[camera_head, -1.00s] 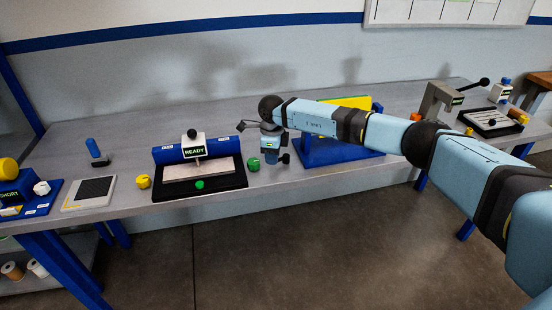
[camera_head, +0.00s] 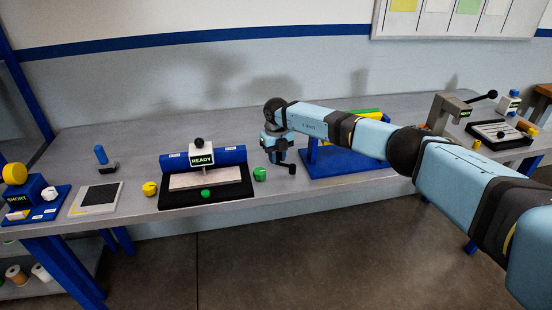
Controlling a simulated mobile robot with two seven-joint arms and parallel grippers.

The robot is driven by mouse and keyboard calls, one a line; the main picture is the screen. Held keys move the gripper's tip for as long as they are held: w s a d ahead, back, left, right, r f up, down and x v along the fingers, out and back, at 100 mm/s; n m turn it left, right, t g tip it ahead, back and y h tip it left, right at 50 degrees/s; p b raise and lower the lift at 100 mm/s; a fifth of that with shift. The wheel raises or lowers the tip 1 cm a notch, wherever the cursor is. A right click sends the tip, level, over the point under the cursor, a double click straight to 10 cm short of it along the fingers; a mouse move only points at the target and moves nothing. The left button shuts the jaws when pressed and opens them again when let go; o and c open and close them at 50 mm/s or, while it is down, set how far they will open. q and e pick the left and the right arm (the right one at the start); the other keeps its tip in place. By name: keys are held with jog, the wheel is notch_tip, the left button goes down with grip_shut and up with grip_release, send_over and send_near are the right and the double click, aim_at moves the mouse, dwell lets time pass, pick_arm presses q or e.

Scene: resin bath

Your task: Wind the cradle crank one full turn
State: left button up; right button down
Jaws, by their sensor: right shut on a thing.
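The cradle is a blue stand (camera_head: 345,165) on the bench right of centre. It bears a yellow and green piece (camera_head: 370,114), partly hidden behind my right arm. My right gripper (camera_head: 277,158) is at the left side of the stand, pointing down, above the bench. It is shut on the crank handle, which it mostly hides. A short dark bar with a knob (camera_head: 291,168) shows just beside and below the fingers, toward the stand. My left gripper is not in view.
Left of my gripper stand a green knob (camera_head: 259,174), a black tray with a READY sign (camera_head: 201,157), a yellow knob (camera_head: 150,188) and a flat pad (camera_head: 96,198). A grey clamp stand (camera_head: 447,112) is at right. The bench behind is clear.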

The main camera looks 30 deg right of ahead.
jog(key=m, duration=0.2)
jog(key=w+d+m, duration=0.1)
jog(key=shift+d+m+p, duration=0.25)
jog(key=shift+m+p, duration=0.15)
jog(key=m, duration=0.1)
jog(key=d+m+p, duration=0.1)
jog(key=shift+w+d+r+m, duration=0.1)
jog(key=shift+w+d+m, duration=0.1)
jog(key=shift+m, duration=0.2)
jog(key=d+m+p, duration=0.1)
jog(key=m, duration=0.2)
jog(key=shift+d+p, duration=0.2)
jog(key=shift+p, duration=0.1)
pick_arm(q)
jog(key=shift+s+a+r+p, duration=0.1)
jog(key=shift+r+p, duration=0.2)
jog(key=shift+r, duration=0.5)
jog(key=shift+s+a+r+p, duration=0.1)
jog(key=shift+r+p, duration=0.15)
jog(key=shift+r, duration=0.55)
pick_arm(e)
jog(key=shift+d+m, duration=0.5)
jog(key=shift+m, duration=0.7)
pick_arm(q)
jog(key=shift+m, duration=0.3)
pick_arm(e)
jog(key=c, duration=1)
grip_release()
jog(key=shift+o, duration=0.2)
